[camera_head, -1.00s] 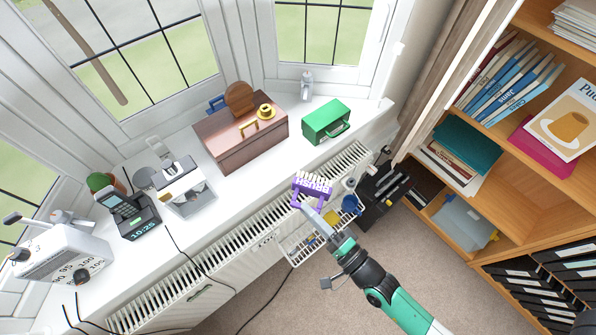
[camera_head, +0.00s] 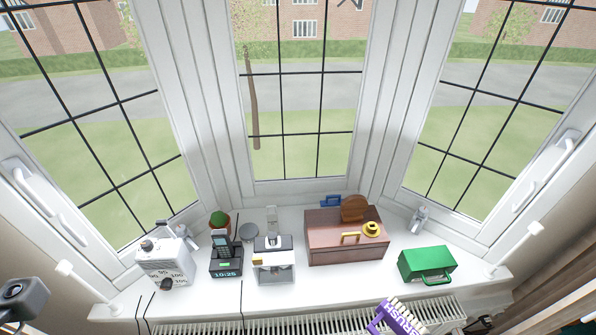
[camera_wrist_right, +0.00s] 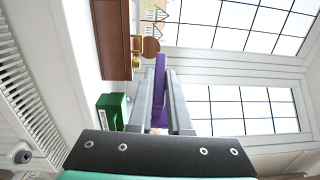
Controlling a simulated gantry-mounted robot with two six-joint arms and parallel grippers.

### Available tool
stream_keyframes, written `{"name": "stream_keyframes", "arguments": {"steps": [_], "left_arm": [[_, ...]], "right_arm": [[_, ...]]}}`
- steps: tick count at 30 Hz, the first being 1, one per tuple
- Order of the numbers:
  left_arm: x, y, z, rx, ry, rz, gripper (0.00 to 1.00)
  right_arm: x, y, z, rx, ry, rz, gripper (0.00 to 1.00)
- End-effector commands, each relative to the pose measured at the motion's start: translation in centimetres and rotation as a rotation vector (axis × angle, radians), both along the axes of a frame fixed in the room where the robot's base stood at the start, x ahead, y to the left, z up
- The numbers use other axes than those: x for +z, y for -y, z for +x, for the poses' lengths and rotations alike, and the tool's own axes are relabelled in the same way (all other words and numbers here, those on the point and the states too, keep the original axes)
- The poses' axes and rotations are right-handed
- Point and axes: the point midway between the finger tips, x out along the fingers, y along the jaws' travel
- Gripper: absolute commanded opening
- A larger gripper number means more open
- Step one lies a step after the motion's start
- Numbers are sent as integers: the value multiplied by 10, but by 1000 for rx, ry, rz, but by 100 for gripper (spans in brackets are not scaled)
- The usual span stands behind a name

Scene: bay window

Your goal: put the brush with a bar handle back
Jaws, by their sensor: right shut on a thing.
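The brush (camera_head: 400,316) is purple with white bristles and white lettering. In the head view its upper part shows at the bottom edge, in front of the sill and over the radiator, and the rest is cut off. In the right wrist view the purple brush (camera_wrist_right: 159,80) sits between the two grey fingers of my right gripper (camera_wrist_right: 162,100), which is shut on it. The bar handle is hard to make out there. My left gripper's fingers are not in view.
On the white sill stand a green box (camera_head: 427,264), a brown box (camera_head: 345,241) with a yellow piece on top, a grey-white device (camera_head: 273,266), a phone on its dock (camera_head: 224,259) and a white dial box (camera_head: 165,267). The radiator (camera_head: 300,327) runs below.

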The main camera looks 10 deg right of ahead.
Motion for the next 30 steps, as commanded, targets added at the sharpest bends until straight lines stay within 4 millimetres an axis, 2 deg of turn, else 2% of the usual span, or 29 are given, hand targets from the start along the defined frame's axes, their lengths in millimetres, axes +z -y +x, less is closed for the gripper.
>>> {"name": "stream_keyframes", "arguments": {"steps": [1,3,9,12,16,30], "left_arm": [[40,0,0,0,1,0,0],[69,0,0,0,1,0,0],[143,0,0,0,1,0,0],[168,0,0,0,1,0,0],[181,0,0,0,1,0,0],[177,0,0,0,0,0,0]], "right_arm": [[41,0,0,0,1,0,0],[69,0,0,0,1,0,0],[143,0,0,0,1,0,0],[168,0,0,0,1,0,0],[181,0,0,0,1,0,0],[178,0,0,0,0,0,0]]}}
